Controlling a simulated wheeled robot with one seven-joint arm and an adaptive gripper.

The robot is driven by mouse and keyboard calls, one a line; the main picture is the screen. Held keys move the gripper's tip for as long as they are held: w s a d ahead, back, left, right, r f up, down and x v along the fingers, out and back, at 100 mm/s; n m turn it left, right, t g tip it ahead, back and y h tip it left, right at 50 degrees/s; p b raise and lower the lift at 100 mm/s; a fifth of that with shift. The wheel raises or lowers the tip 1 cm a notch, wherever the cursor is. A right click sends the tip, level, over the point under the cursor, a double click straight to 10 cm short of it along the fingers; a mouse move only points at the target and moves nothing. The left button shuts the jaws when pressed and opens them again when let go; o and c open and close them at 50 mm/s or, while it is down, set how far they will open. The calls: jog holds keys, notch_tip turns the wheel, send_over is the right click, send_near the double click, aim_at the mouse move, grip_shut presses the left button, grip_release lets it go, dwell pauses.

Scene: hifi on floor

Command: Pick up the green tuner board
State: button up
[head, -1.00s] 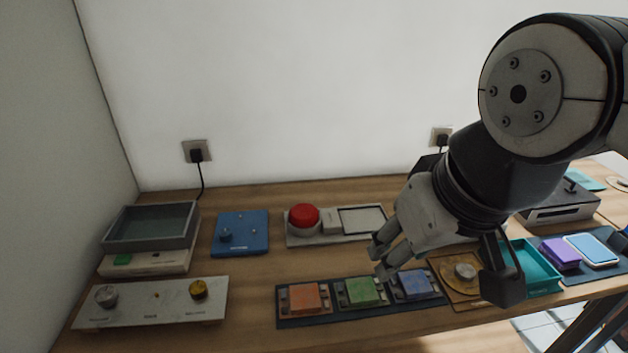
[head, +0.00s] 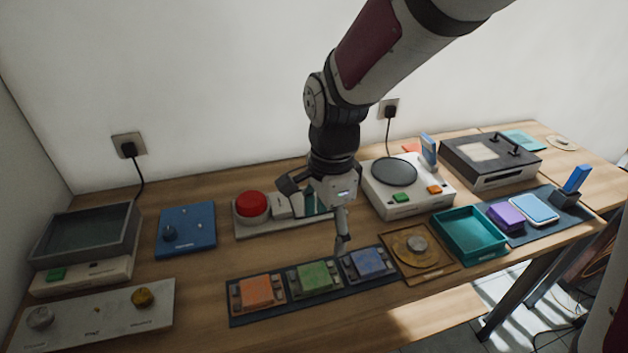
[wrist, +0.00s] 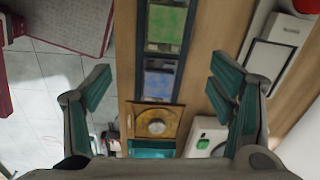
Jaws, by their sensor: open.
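The green tuner board (head: 315,277) lies in the middle of a dark mat (head: 240,316), between an orange board (head: 257,291) and a blue board (head: 368,262). My gripper (head: 314,214) is open and empty, above the table, behind and above the green board. In the wrist view the gripper (wrist: 160,82) has its fingers wide apart. The green board (wrist: 166,27) shows near the top there, with the blue board (wrist: 158,84) between the fingers in the picture.
A red button (head: 251,205) stands behind the mat. A round-topped player (head: 408,200) stands back right. A brown plate with a knob (head: 417,262) and a teal tray (head: 470,247) lie right of the mat. A knob panel (head: 95,325) is at front left.

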notch_tip(320, 180, down, 3)
jog(key=a+m, duration=0.1)
jog(key=a, duration=0.1)
send_over(315, 275)
jog(key=f, duration=0.6)
jog(key=shift+s+f, duration=0.25)
jog(key=shift+f, duration=0.15)
jog(key=shift+w+a+f, duration=0.1)
jog(key=shift+w+f, duration=0.05)
jog(key=shift+f, duration=1.45)
jog(key=shift+w+f, duration=0.1)
jog(key=shift+f, duration=1.45)
jog(key=shift+c, duration=0.6)
jog(key=c, duration=1.1)
